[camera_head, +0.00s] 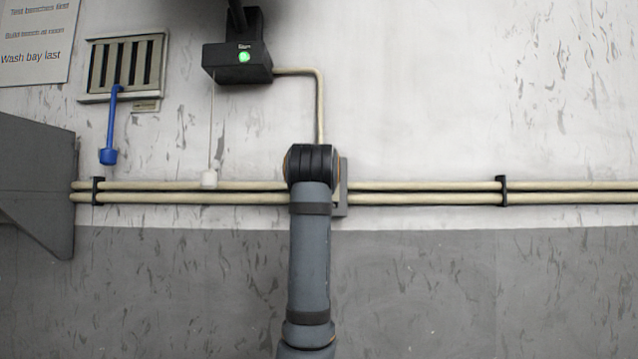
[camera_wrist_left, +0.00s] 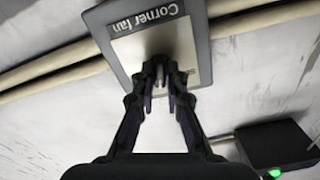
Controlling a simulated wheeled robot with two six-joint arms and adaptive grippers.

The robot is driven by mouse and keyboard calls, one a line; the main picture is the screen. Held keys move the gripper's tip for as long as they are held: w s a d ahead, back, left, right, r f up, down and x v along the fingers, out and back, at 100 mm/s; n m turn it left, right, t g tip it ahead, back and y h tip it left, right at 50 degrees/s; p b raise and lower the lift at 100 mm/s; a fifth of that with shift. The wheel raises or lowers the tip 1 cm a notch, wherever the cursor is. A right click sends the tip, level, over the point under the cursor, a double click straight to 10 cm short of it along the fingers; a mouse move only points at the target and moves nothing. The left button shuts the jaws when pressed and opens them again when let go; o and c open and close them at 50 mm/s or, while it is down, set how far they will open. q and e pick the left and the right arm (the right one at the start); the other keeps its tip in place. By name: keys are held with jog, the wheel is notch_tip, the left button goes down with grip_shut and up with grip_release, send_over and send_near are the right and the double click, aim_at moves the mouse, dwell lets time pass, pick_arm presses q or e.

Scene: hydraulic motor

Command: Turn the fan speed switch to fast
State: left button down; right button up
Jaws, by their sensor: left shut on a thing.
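The fan speed switch has a grey-framed plate (camera_wrist_left: 202,45) lettered "Corner fan", which appears upside down in the left wrist view. In the head view only the plate's right edge (camera_head: 342,190) shows, beside my arm. My left gripper (camera_wrist_left: 164,82) reaches the middle of the plate, with its fingers close together and shut on the switch's knob. The fingers and a dark shadow hide the knob, so I cannot tell which setting it points to. In the head view my arm hides the gripper. My right gripper is in neither view.
A black box (camera_head: 238,62) with a green light is above left of the plate. A cord with a white end (camera_head: 209,179) hangs below it. A blue handle (camera_head: 112,125) hangs from a wall vent (camera_head: 100,97). Two pipes (camera_head: 430,192) run along the wall.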

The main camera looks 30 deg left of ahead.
pick_arm(q)
jog(key=m, duration=0.5)
jog(key=shift+f+m, duration=0.1)
jog(key=shift+m, duration=0.3)
dwell(0.4)
jog(key=c, duration=1.4)
grip_release()
jog(key=v, duration=1.2)
jog(key=shift+s, duration=0.1)
